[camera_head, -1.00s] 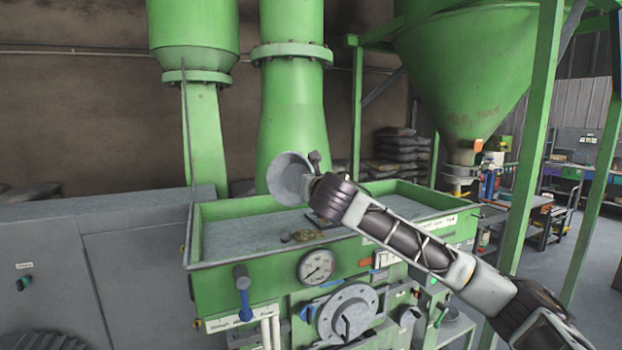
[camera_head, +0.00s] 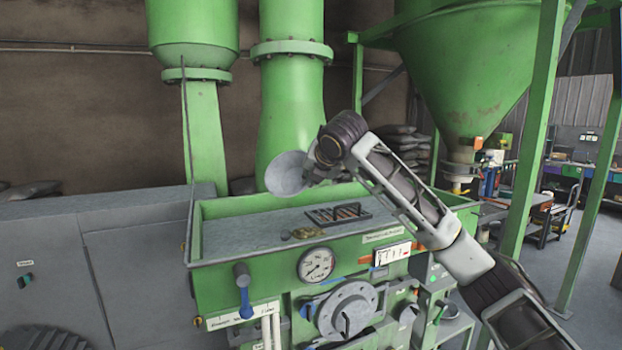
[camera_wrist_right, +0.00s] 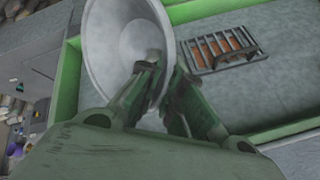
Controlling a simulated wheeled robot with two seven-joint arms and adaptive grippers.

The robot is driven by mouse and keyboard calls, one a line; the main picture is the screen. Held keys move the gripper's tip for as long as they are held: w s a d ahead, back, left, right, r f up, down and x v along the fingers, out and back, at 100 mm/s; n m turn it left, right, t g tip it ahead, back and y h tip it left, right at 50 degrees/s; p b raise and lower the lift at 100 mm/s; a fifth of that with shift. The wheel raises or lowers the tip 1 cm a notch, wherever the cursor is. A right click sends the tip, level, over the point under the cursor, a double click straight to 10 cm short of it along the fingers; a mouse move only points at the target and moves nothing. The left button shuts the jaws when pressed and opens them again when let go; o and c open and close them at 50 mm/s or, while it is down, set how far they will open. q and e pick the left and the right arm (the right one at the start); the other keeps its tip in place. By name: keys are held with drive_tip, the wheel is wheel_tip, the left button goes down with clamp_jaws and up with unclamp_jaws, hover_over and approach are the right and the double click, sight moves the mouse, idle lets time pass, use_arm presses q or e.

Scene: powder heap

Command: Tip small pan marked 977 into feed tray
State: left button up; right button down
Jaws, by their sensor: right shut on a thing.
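My right gripper (camera_head: 314,173) is shut on the edge of a small grey round pan (camera_head: 287,174) and holds it in the air above the feed tray (camera_head: 225,282). The pan is tipped well over on its side. In the right wrist view the pan (camera_wrist_right: 112,45) shows a pale grey inside with no clear heap in it, and the fingers (camera_wrist_right: 165,78) pinch its near side. No 977 marking is readable. The feed tray is a green-walled box with a flat grey floor. My left gripper is not in view.
A gauge (camera_head: 316,265) and handwheel (camera_head: 348,310) are on the front. Green pipes (camera_head: 290,110) rise behind; a green post (camera_head: 533,130) stands right.

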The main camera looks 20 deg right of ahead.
drive_tip(key=m+g+y, duration=0.1)
drive_tip(key=r+g+y, duration=0.1)
drive_tip(key=g, duration=0.1)
drive_tip(key=shift+m+y, duration=0.3)
drive_tip(key=shift+m, duration=0.1)
drive_tip(key=shift+r+m+g+y, duration=0.2)
drive_tip(key=shift+m+g+y, duration=0.15)
drive_tip(key=shift+g+y, duration=0.4)
drive_tip(key=shift+r+m+g+y, duration=0.2)
drive_tip(key=shift+m+g+y, duration=0.15)
drive_tip(key=shift+g+y, duration=0.35)
drive_tip(key=shift+s, duration=0.1)
